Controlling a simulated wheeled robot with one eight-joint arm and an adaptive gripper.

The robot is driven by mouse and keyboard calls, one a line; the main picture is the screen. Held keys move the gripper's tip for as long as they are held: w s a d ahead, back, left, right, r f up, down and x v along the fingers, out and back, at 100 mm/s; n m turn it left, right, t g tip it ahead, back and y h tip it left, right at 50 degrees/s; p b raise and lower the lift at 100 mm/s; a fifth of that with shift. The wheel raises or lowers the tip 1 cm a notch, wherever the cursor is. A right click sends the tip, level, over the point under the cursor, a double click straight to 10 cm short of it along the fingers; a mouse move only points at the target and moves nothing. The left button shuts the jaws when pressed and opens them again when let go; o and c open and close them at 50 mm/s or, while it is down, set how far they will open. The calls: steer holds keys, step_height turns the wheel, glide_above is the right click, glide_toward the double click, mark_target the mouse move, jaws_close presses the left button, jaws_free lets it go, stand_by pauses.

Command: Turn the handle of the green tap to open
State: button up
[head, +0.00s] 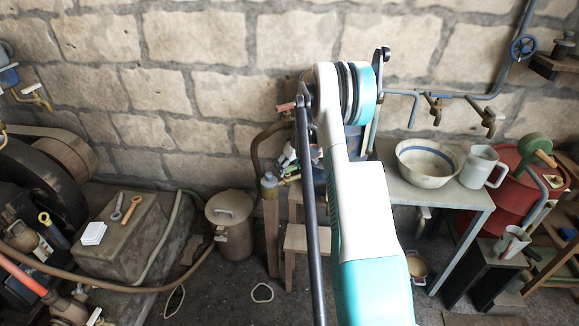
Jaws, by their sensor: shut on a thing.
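My white and teal arm rises through the middle of the head view and bends at a joint near the top. It hides what lies behind it. I cannot make out my gripper; small white and dark parts show left of the arm, too small and covered to tell what they are. I cannot pick out a green tap for certain. A small red handle (285,107) shows at a pipe (258,150) just left of the arm. Brass taps (435,108) (488,121) hang from the wall pipe at the right, and another tap (36,95) is at the far left.
A bench (462,205) at the right carries a striped bowl (427,163) and a white jug (481,167). A red drum (507,182) stands beyond it. A lidded can (231,225) stands left of my arm. A stone block (140,240) and hose lie at the left.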

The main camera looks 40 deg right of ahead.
steer(key=shift+a+f, duration=0.2)
steer(key=shift+a, duration=0.15)
steer(key=o, duration=1.2)
steer(key=shift+w, duration=0.2)
steer(key=shift+c, duration=0.2)
steer(key=shift+s, duration=0.1)
steer(key=shift+d, duration=0.15)
steer(key=shift+s+r, duration=0.15)
steer(key=shift+r, duration=0.3)
steer(key=v, duration=1.1)
